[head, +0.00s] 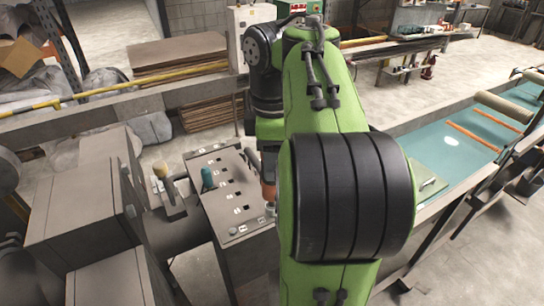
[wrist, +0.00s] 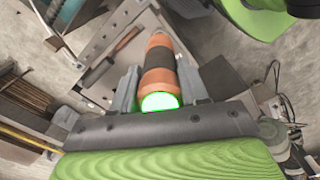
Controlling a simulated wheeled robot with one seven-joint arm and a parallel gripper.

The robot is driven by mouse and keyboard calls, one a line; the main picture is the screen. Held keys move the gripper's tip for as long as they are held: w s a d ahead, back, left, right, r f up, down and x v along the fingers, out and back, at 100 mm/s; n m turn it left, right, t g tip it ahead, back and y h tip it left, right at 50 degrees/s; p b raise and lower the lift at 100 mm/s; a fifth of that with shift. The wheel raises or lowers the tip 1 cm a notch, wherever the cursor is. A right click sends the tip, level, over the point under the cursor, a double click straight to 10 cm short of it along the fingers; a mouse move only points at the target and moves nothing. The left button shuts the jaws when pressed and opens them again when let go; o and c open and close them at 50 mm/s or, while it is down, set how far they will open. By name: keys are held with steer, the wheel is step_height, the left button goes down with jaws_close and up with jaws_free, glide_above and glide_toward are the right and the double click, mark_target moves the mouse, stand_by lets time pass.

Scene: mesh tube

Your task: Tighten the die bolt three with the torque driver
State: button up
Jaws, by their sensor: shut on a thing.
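The torque driver, an orange and black cylinder with a glowing green end (wrist: 160,62), stands between the two grey fingers of my gripper (wrist: 159,84) in the wrist view. The fingers are shut on it. In the head view part of its orange body (head: 268,190) shows beside my green arm, over the right edge of a grey panel (head: 215,208). My arm hides most of the gripper there. The panel has several small dark openings with pale labels. I cannot tell which one is die bolt three, nor whether the driver tip touches a bolt.
A teal piece (head: 207,178) stands on the panel. A yellow-topped piece (head: 162,172) stands on a bracket to its left. Grey machine boxes (head: 85,205) fill the left. A green conveyor bed (head: 445,150) lies to the right. A yellow rail (head: 180,72) runs behind.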

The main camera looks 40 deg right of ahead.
steer(key=shift+f+b, duration=0.85)
steer(key=shift+f, duration=0.05)
stand_by(1.4)
steer(key=shift+r, duration=0.1)
stand_by(0.8)
